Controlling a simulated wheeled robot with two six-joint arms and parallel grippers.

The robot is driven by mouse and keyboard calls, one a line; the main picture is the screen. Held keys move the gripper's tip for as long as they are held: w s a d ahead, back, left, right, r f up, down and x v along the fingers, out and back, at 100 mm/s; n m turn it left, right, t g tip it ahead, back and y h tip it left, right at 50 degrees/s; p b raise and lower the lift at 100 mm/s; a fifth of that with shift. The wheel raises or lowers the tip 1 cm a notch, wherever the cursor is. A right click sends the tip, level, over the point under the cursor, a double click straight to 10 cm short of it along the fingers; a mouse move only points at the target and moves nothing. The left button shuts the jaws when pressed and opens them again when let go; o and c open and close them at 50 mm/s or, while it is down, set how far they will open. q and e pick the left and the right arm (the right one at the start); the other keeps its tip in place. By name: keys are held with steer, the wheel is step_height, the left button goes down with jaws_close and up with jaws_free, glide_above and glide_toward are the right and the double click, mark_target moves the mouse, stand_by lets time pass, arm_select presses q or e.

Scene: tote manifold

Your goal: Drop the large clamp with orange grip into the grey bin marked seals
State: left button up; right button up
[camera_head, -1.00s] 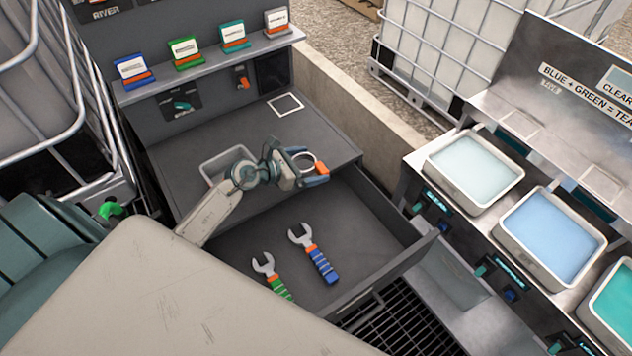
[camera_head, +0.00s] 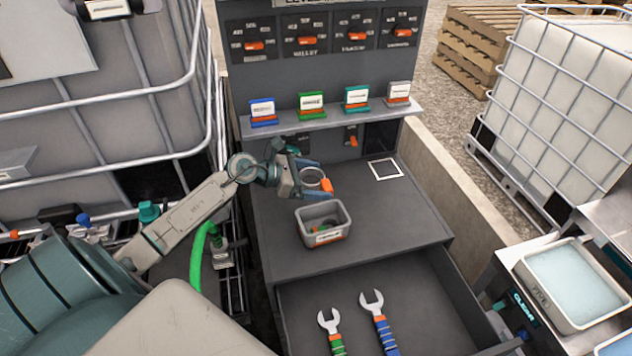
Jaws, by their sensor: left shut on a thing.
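The large clamp (camera_head: 327,185), a pale metal ring with an orange grip, is held in my left gripper (camera_head: 312,179). The gripper's blue-grey fingers are shut on it, and it is held up off the worktop. The grey bin (camera_head: 309,236) stands on the dark worktop, just below the clamp in the picture. My right gripper is out of view.
An open drawer (camera_head: 290,310) below the worktop holds a green-handled wrench (camera_head: 329,322) and a blue-handled wrench (camera_head: 378,318). A shelf (camera_head: 330,119) with coloured card holders runs behind. A white square outline (camera_head: 386,169) marks the worktop's clear right side.

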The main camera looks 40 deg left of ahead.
arm_select(q)
step_height(320, 180, down, 5)
steer(key=shift+f+b, duration=0.1)
steer(key=shift+b, duration=1.1)
steer(key=o, duration=0.6)
steer(key=shift+b+v, duration=0.7)
steer(key=shift+v, duration=4.65)
